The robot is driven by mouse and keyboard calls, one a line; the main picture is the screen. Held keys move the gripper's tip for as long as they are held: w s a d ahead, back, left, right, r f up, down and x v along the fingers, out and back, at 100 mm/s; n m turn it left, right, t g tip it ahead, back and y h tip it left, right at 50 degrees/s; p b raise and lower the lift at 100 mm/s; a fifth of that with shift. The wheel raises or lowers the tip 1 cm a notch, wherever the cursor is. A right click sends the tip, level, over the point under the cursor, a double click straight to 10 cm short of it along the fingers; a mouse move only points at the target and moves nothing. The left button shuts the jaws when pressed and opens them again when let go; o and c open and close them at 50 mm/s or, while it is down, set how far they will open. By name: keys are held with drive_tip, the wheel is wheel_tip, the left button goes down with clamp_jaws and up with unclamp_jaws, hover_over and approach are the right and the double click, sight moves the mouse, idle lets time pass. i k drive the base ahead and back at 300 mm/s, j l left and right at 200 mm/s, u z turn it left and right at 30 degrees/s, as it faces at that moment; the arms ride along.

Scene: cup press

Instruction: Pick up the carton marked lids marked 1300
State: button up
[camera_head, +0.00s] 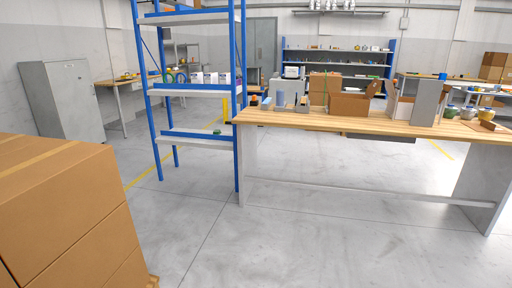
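I cannot read a lids or 1300 marking on any carton, so I cannot tell which one the task names. A few small whitish boxes (197,78) stand in a row on the middle shelf of the blue-framed rack. On the wooden workbench, an open brown box (348,104) stands in front of another brown box (322,83). A large stack of brown cartons (65,205) fills the lower left, with no marking legible. My gripper is not in view.
The blue rack (190,92) stands left of the workbench (262,118). Several bowls or jars sit at the bench's right end, beside a grey upright block (426,102). A grey cabinet (62,100) stands at the back left. The grey floor (270,240) in front is clear.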

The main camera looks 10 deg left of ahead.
sight(211, 78)
drive_tip(key=i+j+u, duration=0.1)
drive_tip(key=i+u, duration=0.35)
drive_tip(key=i, duration=3.35)
drive_tip(key=i+u, duration=0.15)
drive_tip(key=i, duration=0.45)
drive_tip(key=i+l+u, duration=0.2)
drive_tip(key=i, duration=0.45)
